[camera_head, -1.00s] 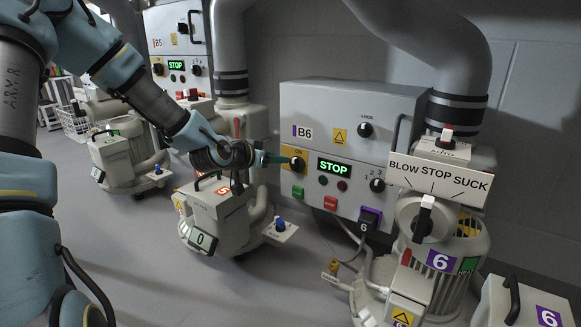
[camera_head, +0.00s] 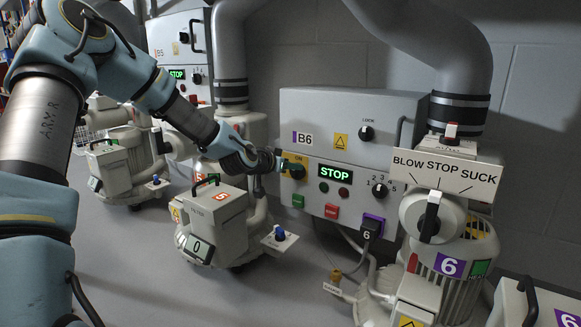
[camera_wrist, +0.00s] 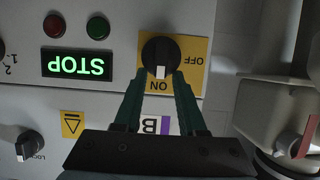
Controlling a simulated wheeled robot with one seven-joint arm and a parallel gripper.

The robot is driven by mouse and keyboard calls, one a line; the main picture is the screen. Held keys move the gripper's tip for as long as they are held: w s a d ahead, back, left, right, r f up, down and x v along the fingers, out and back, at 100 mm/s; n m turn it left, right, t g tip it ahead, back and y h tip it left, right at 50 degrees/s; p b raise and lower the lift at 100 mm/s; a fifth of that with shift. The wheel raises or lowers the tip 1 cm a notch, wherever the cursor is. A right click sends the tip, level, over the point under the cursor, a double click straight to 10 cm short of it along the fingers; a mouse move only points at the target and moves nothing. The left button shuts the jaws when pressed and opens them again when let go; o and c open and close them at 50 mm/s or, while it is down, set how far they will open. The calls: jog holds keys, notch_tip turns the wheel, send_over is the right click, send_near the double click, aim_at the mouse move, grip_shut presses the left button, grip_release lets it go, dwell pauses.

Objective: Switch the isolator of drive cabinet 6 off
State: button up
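Drive cabinet B6 (camera_head: 350,118) is a grey box on the wall. Its isolator is a black rotary knob (camera_head: 298,172) on a yellow plate at the cabinet's left side. In the wrist view, upside down, the knob (camera_wrist: 160,52) has its white pointer at ON; OFF is printed a quarter turn away. My gripper (camera_wrist: 160,75) is open, its two green fingers on either side of the pointer end. I cannot tell whether they touch the knob. In the head view my gripper (camera_head: 280,164) reaches the knob from the left. The green display (camera_head: 335,173) reads STOP.
Right of the isolator are a numbered selector (camera_head: 380,190) and a purple-framed plug (camera_head: 371,226). The LOCK knob (camera_head: 366,133) is above. Blower 6 (camera_head: 440,225), with its BLOW STOP SUCK sign, stands at right. Filter unit 5 (camera_head: 215,210) stands below my gripper.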

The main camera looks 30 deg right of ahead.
grip_shut()
jog(key=shift+r+p, duration=0.1)
jog(key=shift+p, duration=0.3)
jog(key=n+g+h+p, duration=0.1)
jog(key=n+p, duration=0.1)
jog(key=p, duration=0.1)
jog(key=w+a+f+n+g+h+p, duration=0.1)
jog(key=n+p, duration=0.2)
jog(key=w+n+g+h+p, duration=0.1)
jog(key=n+p, duration=0.2)
jog(key=shift+w+a+f+g+h+p, duration=0.2)
jog(key=shift+w+f+g+h+p, duration=0.1)
jog(key=shift+f+g+p, duration=0.1)
dwell(0.3)
jog(key=shift+n, duration=0.3)
dwell(0.3)
